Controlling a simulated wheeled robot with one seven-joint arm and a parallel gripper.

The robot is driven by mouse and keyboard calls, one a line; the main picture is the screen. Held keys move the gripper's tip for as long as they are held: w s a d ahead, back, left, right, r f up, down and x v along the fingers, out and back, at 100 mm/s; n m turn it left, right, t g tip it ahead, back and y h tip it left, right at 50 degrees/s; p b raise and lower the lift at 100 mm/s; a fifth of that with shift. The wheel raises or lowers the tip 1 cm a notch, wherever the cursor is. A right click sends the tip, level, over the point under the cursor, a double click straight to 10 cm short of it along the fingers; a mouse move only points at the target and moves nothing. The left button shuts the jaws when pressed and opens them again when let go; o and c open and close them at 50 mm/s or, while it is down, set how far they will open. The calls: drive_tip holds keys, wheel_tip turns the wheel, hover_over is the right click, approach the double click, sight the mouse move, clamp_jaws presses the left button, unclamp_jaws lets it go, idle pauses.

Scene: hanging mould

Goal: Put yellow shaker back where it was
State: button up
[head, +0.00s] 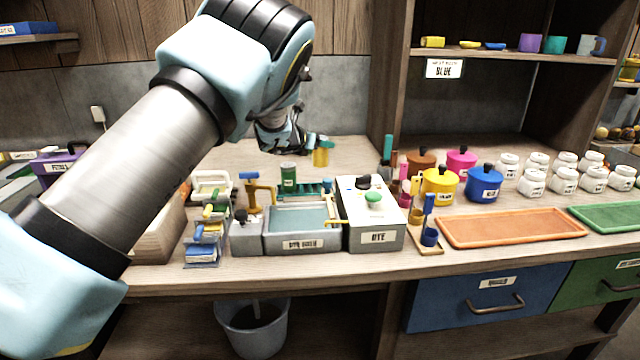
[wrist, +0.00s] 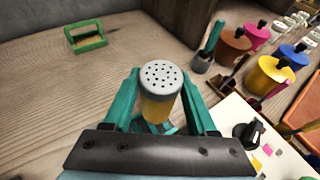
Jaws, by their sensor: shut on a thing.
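The yellow shaker (head: 321,157) is held in my gripper (head: 318,143) above the back of the workbench, in the head view. In the wrist view the shaker (wrist: 160,92) stands between the two teal fingers (wrist: 161,100), with its grey perforated lid facing the camera and its yellow body below. My gripper is shut on it. The shaker looks roughly upright. The bench surface (wrist: 90,90) shows beneath and behind it; I cannot tell its exact height above the bench.
A dye basin (head: 296,240) and a white dye box (head: 372,208) stand at the front. A green-handled item (wrist: 85,37) lies at the back. A pot with a teal-handled tool (wrist: 208,50) and coloured lidded pots (head: 440,184) stand to the right. The back of the bench has bare room.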

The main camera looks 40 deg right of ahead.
wheel_tip(320, 180, down, 8)
drive_tip(key=shift+f+p, duration=0.1)
drive_tip(key=shift+p, duration=0.9)
drive_tip(key=o, duration=1.4)
drive_tip(key=shift+c, duration=0.2)
drive_tip(key=shift+a, duration=0.1)
drive_tip(key=b+v, duration=0.3)
drive_tip(key=v, duration=0.9)
